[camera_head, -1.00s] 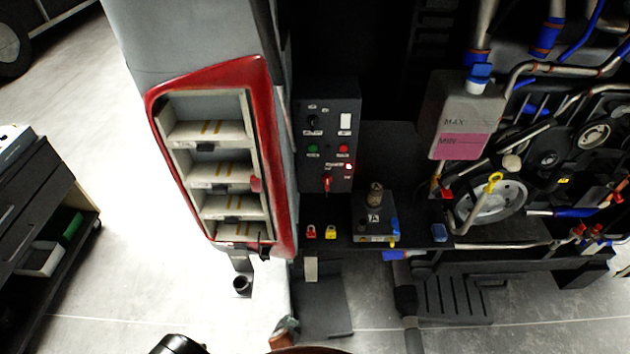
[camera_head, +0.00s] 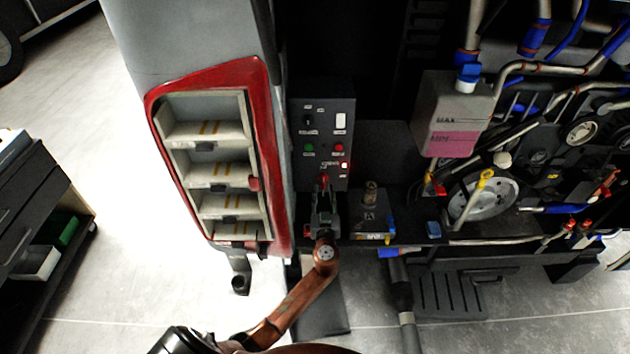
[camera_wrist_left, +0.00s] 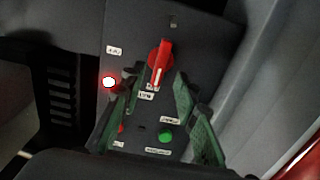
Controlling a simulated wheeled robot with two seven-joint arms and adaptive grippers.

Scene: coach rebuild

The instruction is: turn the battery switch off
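The battery switch (camera_head: 324,181) is a red rotary handle low on the dark control panel (camera_head: 346,99). In the left wrist view the red handle (camera_wrist_left: 160,62) lies nearly along the panel's length, slightly tilted, with a white mark on it. My left gripper (camera_head: 323,192) is in front of the panel's lower part, just below the switch. In the left wrist view its two green-padded fingers (camera_wrist_left: 157,82) are spread, with the handle's lower end seen between their tips. I cannot tell whether they touch it. My right gripper is not in view.
A red lamp (camera_wrist_left: 109,82) glows beside the switch; a green button (camera_wrist_left: 165,137) is also on the panel. A box with a knob (camera_head: 371,222) stands right of the gripper. The red-framed shelf unit (camera_head: 159,120) is close on the left. A coolant tank (camera_head: 440,105) hangs further right.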

